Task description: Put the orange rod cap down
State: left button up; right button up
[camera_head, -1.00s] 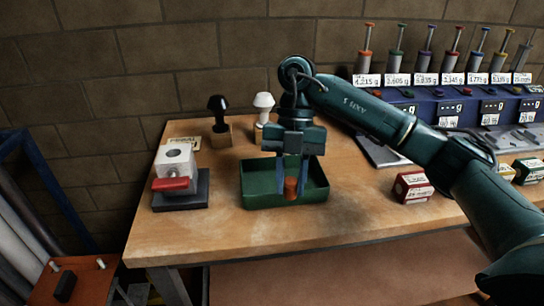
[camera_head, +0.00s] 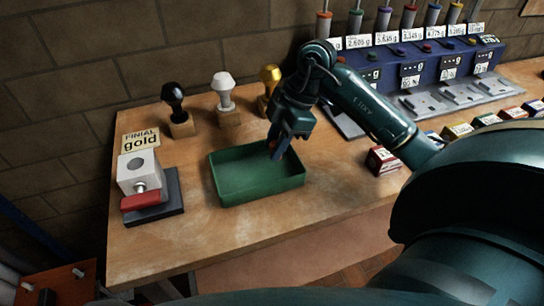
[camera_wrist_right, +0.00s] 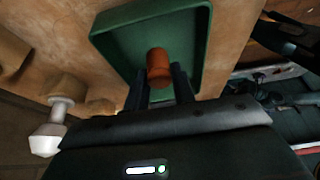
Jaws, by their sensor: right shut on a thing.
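The orange rod cap (camera_wrist_right: 158,68) is between the two fingers of my right gripper (camera_wrist_right: 159,78) in the right wrist view, with the inside of the green tray (camera_wrist_right: 199,45) behind it. In the head view my right gripper (camera_head: 277,152) points down at the right rear part of the green tray (camera_head: 262,191). The cap is mostly hidden there by the fingers. I cannot tell whether the cap touches the tray floor. The rest of the tray looks empty. My left gripper is not in view.
Black (camera_head: 174,98), white (camera_head: 224,89) and gold (camera_head: 270,77) finials stand on wooden blocks behind the tray. A vise-like block with a red part (camera_head: 140,199) and a "FINIAL gold" sign (camera_head: 141,141) are left. A red box (camera_head: 382,160) lies right. Bare tabletop lies in front.

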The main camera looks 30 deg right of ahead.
jog(key=shift+f, duration=2.05)
jog(key=shift+f, duration=0.1)
jog(key=o, duration=1)
jog(key=shift+c, duration=0.2)
jog(key=v, duration=1.2)
